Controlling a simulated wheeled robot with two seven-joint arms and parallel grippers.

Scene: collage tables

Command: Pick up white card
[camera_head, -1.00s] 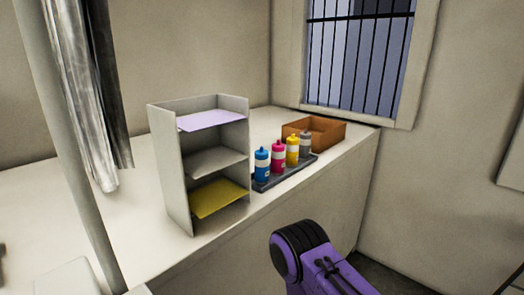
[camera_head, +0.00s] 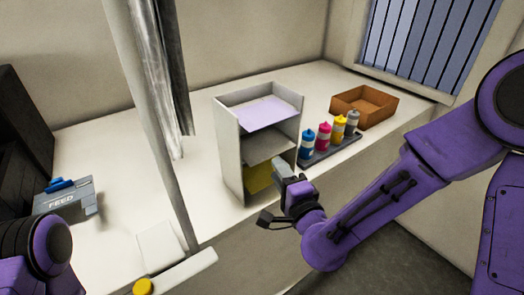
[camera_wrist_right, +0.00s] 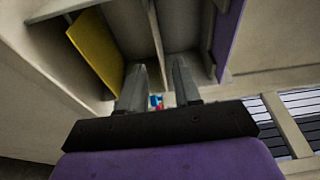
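A grey shelf unit (camera_head: 229,150) stands on the pale counter. Its middle level (camera_head: 268,145) shows a pale surface; I cannot tell whether this is the white card or the bare board. A purple card (camera_head: 266,112) lies on the upper level and a yellow card (camera_head: 257,178) on the bottom level, partly hidden by my right gripper. My right gripper (camera_head: 281,165) is at the unit's front, near its lower levels. In the right wrist view its fingers (camera_wrist_right: 158,80) are apart with nothing between them, facing the compartments. My left gripper is out of view.
A dark tray (camera_head: 330,150) with several coloured bottles stands right of the unit, an orange-brown box (camera_head: 364,106) behind. A grey pole (camera_head: 163,150) rises left of the unit. A FEED device (camera_head: 65,197) sits at the left.

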